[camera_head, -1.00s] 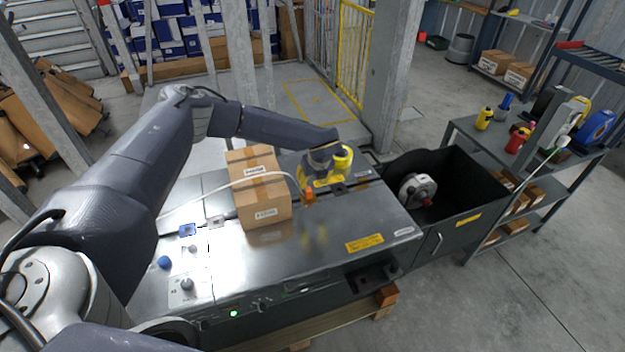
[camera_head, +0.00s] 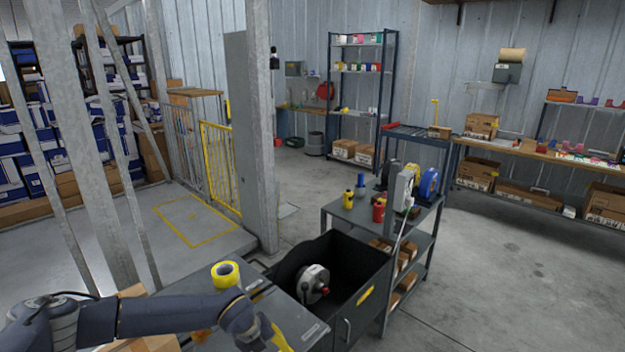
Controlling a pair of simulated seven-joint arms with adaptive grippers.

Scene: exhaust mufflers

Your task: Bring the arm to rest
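My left arm reaches in from the lower left, low over the metal workbench (camera_head: 190,272). Its dark wrist ends near the bench's right end, beside a yellow piece at the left gripper (camera_head: 280,340). The fingers are cut off or hidden at the bottom edge, so I cannot tell whether they are open or shut. My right gripper is out of view. A grey round metal part (camera_head: 313,283) with a red spot sits inside the black bin (camera_head: 352,262) right of the bench.
A yellow roll (camera_head: 226,274) stands on the bench behind my wrist. A cardboard box (camera_head: 160,344) is partly hidden by my arm. A grey shelf cart (camera_head: 345,212) with bottles stands behind the bin. A concrete pillar (camera_head: 258,150) rises beyond the bench. Open floor (camera_head: 500,260) lies right.

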